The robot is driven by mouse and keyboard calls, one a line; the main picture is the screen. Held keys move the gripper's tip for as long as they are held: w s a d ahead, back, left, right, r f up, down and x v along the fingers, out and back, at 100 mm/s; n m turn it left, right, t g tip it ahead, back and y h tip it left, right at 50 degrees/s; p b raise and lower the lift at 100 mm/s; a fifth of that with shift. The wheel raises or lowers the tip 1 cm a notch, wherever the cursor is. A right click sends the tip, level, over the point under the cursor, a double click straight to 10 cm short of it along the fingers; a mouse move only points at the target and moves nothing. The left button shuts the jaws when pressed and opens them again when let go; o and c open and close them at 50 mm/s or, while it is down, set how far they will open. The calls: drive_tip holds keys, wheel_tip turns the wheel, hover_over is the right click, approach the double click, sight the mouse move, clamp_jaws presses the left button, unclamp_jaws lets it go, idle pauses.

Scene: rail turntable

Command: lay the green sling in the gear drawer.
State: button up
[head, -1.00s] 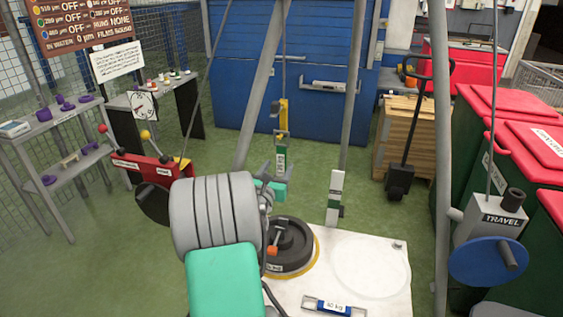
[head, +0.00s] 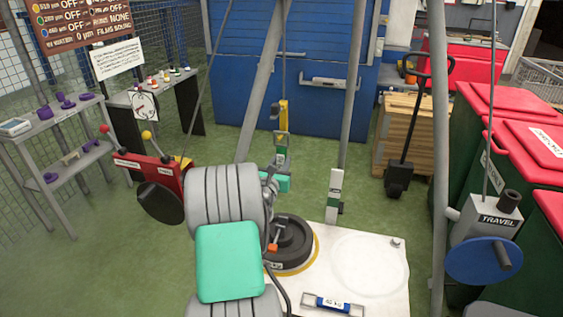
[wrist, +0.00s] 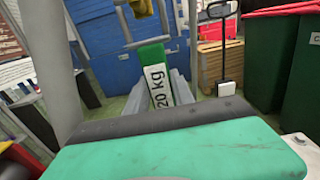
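The green sling (head: 282,160), with a white patch, hangs upright below a yellow hook (head: 283,112). In the wrist view the sling (wrist: 158,78) shows green at the top and a white "20 kg" label below. My gripper (head: 274,174) is at the sling's lower part. In the wrist view, my gripper's grey fingers (wrist: 160,98) stand apart on either side of the label. I cannot tell whether they touch it. I cannot make out the gear drawer in either view.
A white platform (head: 375,270) carries a dark round weight (head: 290,240) and a blue "40 kg" piece (head: 333,304). Grey frame legs stand around the hook. A red console (head: 150,174) stands left, a shelf (head: 60,150) beyond it, and red-lidded bins (head: 525,145) at right. Green floor lies open at left.

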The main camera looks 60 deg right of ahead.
clamp_jaws()
drive_tip(key=shift+r, duration=0.25)
drive_tip(key=shift+r+p, duration=0.7)
drive_tip(key=shift+p, duration=0.3)
drive_tip(key=shift+a+f, duration=0.1)
drive_tip(key=s+a+b, duration=0.1)
drive_tip(key=a, duration=0.7)
drive_tip(key=shift+s+a, duration=0.2)
drive_tip(key=shift+a, duration=0.15)
idle(0.5)
